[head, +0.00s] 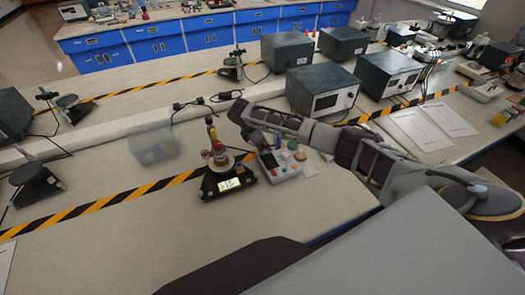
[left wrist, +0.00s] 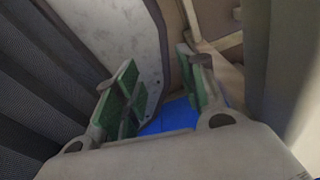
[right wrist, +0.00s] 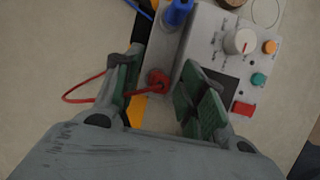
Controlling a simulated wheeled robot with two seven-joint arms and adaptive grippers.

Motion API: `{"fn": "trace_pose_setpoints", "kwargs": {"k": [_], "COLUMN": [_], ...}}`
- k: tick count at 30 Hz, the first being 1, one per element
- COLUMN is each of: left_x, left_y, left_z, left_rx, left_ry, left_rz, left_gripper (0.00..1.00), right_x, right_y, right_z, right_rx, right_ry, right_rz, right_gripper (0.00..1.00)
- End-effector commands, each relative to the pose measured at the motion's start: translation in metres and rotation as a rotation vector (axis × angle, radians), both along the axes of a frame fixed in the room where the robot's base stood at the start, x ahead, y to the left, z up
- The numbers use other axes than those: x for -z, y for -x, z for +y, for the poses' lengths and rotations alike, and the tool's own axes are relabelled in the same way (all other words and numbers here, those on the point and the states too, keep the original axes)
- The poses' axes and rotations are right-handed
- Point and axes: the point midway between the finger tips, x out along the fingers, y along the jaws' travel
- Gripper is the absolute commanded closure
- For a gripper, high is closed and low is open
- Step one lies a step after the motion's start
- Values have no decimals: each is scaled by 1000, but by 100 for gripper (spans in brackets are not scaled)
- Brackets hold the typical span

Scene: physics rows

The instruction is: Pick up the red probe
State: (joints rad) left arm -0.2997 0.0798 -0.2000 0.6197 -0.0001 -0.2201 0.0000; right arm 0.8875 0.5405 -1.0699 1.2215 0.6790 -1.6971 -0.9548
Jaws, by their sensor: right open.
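The red probe (right wrist: 157,83) shows in the right wrist view as a red plug with a red lead looping off to the left. It sits at the near end of a grey strip beside a control box (right wrist: 216,42). My right gripper (right wrist: 160,70) is open, with one finger on each side of the red probe. I cannot tell whether they touch it. In the head view my right gripper (head: 257,143) is low beside the control box (head: 287,170), and the red probe cannot be made out. My left gripper (left wrist: 160,88) is open and empty, away from the bench top.
A blue probe (right wrist: 178,12) stands just beyond the red one. A scale (head: 222,185) with stacked rings stands left of the control box. Grey instruments (head: 322,90) stand behind my right arm.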

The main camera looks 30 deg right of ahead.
Motion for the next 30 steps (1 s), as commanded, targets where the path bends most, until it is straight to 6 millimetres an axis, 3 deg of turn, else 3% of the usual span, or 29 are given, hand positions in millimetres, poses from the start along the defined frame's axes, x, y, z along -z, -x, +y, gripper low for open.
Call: {"fn": "trace_pose_setpoints", "kwargs": {"k": [14,23,30], "left_x": [0,0,0], "left_y": [0,0,0], "left_z": [0,0,0], "left_rx": [0,0,0], "left_ry": [0,0,0], "left_rz": [0,0,0], "left_gripper": [60,60,60], "right_x": [-1,0,-1], "right_y": [0,0,0], "right_z": [0,0,0], "right_rx": [0,0,0], "right_ry": [0,0,0], "right_rz": [0,0,0], "right_gripper": [61,99,100]}}
